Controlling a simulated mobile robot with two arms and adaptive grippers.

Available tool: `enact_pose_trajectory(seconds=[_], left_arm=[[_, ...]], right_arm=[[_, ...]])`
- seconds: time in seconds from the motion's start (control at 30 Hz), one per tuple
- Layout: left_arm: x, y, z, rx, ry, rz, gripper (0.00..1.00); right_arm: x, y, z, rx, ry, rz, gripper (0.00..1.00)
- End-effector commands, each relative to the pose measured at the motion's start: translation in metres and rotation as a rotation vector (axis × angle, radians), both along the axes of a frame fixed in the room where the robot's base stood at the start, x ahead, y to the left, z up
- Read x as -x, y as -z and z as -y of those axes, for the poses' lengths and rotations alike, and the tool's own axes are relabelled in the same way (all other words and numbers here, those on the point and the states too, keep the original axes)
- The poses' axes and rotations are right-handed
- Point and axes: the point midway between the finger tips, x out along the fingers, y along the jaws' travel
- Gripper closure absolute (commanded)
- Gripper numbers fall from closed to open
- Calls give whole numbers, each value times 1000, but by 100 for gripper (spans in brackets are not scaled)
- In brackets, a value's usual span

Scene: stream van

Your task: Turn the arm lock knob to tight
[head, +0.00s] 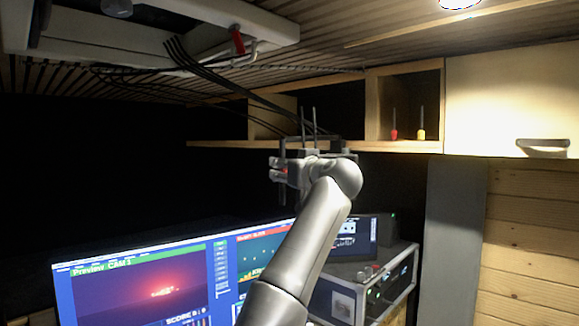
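One arm of mine rises from the bottom centre, and I take it to be the left one. Its gripper (279,168) is at mid-height, pointing left and away. A small red spot (284,171) shows at its fingers; I cannot tell whether it is the arm lock knob or part of the gripper. Whether the fingers are open or shut is too small to tell. No knob can be made out clearly. A red handle-like part (237,40) hangs at the ceiling frame, well above and left of the gripper. My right gripper is not in view.
Dark cables (215,80) run from the ceiling to the gripper area. A wooden shelf (405,145) holds red (394,134) and yellow (421,134) handled tools. Monitors (140,290) stand below, with a rack case (395,280) at right. A cabinet (510,90) is upper right.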

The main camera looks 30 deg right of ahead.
Motion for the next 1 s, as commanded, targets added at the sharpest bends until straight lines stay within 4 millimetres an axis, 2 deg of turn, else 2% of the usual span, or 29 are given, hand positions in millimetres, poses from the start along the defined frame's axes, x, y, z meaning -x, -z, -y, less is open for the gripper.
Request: enact_pose_trajectory(seconds=[0.13, 0.47, 0.77, 1.0], left_arm=[[0, 0, 0, 0, 0, 0, 68], [0, 0, 0, 0, 0, 1, 68], [0, 2, 0, 0, 0, 1, 68], [0, 5, 0, 0, -1, 1, 68]], right_arm=[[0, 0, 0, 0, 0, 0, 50], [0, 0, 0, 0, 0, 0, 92], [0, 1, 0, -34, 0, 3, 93], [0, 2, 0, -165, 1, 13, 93]])
